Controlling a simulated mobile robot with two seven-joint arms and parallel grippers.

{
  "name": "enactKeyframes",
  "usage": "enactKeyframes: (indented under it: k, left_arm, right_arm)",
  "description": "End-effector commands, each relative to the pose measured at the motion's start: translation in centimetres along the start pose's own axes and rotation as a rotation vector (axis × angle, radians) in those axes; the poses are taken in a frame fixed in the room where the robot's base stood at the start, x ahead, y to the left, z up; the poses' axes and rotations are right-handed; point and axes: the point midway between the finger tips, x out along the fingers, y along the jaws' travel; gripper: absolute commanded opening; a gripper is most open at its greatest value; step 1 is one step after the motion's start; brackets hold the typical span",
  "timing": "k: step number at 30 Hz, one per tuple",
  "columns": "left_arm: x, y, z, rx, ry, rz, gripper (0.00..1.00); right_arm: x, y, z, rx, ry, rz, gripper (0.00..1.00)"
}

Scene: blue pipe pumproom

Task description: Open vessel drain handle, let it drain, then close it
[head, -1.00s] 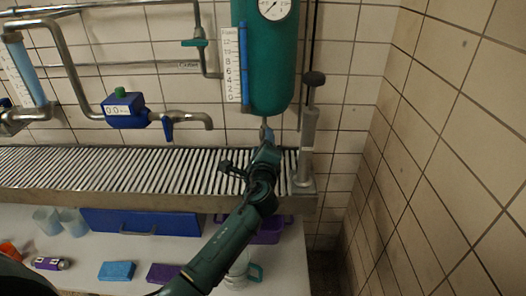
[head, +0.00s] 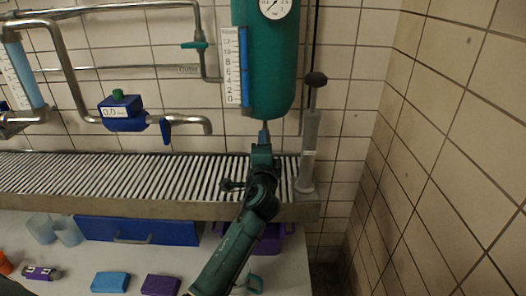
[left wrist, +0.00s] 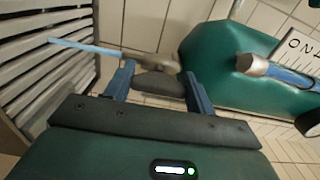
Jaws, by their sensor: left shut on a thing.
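The green vessel (head: 268,70) hangs on the wall, with a blue sight tube (head: 245,65) and a number scale (head: 231,66) beside it. It also shows in the left wrist view (left wrist: 205,50). My left gripper (head: 264,133) is right under the vessel's bottom. In the left wrist view its blue fingers (left wrist: 158,92) are shut on the dark drain handle (left wrist: 160,84), beside the metal drain valve (left wrist: 152,62). A thin light blue stream (left wrist: 88,47) runs from the valve towards the slatted grate (left wrist: 40,65). My gripper hides the handle in the head view. My right gripper is not in view.
An upright pump (head: 310,140) with a black knob stands just right of my gripper. A blue meter (head: 124,112) and a tap (head: 166,130) are at left. Below the grate (head: 110,180), a table holds cups, sponges and a blue box (head: 140,231).

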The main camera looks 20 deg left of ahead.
Motion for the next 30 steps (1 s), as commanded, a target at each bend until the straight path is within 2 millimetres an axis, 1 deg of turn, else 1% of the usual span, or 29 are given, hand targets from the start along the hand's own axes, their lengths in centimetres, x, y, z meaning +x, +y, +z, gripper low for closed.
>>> enactKeyframes:
  k: [10, 11, 18, 30]
  left_arm:
    - [-0.02, 0.06, 0.00, -0.010, 0.000, 0.003, 0.32]
    - [-0.02, 0.07, 0.00, -0.010, 0.000, 0.003, 0.57]
    - [-0.01, 0.04, -0.01, -0.006, 0.000, 0.002, 0.76]
    - [0.10, -0.03, 0.16, -0.004, 0.001, 0.001, 0.76]
  right_arm:
    - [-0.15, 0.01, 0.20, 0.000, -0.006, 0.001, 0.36]
    - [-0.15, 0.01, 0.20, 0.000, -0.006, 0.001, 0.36]
    - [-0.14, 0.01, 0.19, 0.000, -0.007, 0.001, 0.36]
    - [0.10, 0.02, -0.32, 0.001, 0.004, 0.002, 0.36]
